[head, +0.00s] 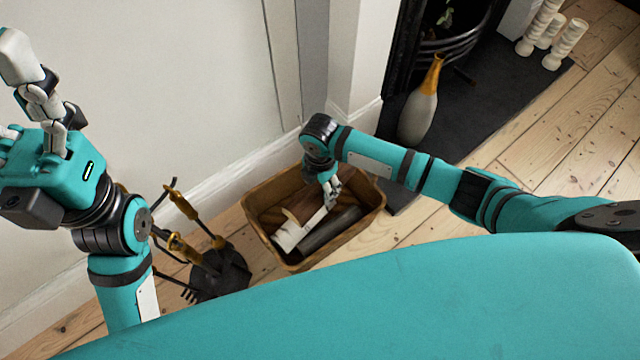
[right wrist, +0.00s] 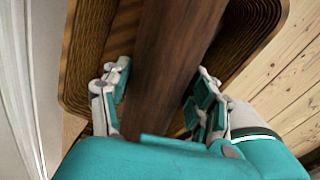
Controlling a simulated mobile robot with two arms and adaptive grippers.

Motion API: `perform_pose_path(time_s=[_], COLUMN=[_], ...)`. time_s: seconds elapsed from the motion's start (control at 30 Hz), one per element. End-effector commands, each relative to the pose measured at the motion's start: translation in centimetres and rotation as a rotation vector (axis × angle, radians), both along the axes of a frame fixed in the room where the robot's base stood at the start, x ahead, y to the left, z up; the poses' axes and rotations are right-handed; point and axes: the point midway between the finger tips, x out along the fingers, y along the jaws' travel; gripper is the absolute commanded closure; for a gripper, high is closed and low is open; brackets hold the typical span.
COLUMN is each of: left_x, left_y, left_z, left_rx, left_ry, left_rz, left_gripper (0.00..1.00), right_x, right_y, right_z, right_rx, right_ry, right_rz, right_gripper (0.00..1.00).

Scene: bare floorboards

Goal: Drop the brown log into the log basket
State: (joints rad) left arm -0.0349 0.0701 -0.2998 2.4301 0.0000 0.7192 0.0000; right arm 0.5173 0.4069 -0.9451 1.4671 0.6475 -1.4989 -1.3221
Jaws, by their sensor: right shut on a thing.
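The brown log (right wrist: 170,65) runs between the two fingers of my right gripper (right wrist: 158,100) in the right wrist view. In the head view this gripper (head: 331,192) points down over the log basket (head: 375,205), shut on the brown log (head: 304,203). The log is within the basket's outline; I cannot tell whether it touches what lies below. The basket is a brown open tub, and its ribbed inner wall (right wrist: 92,50) shows in the right wrist view. My left gripper (head: 35,90) is raised at the far left, away from the basket; its opening is unclear.
A pale log (head: 290,238) and a dark log (head: 328,232) lie in the basket. A black fire-tool stand (head: 220,275) is left of it. A grey and yellow vase (head: 418,115) stands on the dark hearth.

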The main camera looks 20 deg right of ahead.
Motion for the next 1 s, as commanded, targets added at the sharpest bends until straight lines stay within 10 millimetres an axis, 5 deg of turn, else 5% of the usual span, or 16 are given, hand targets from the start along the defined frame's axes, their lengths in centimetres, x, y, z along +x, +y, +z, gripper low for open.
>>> perform_pose_path(time_s=[0.1,0.13,0.3,0.67,1.0], left_x=[0.0,0.0,0.0,0.0,0.0], left_y=[0.0,0.0,0.0,0.0,0.0], left_z=[0.0,0.0,0.0,0.0,0.0], left_rx=[0.0,0.0,0.0,-0.001,-0.001], left_ry=[0.0,0.0,0.001,0.0,0.0], left_rz=[0.0,0.0,0.0,0.0,0.0], left_gripper=[0.12,0.12,0.12,0.12,0.12], right_x=[0.1,0.1,0.0,0.0,0.2], right_y=[0.0,0.0,0.0,0.0,0.0], right_z=[0.1,0.1,0.1,0.4,6.6], right_rx=[0.001,0.001,0.001,-0.001,0.002], right_ry=[-0.002,-0.002,-0.001,-0.001,-0.005], right_rz=[0.0,0.0,0.0,0.0,0.002], right_gripper=[0.89,0.37,0.15,0.12,0.12])
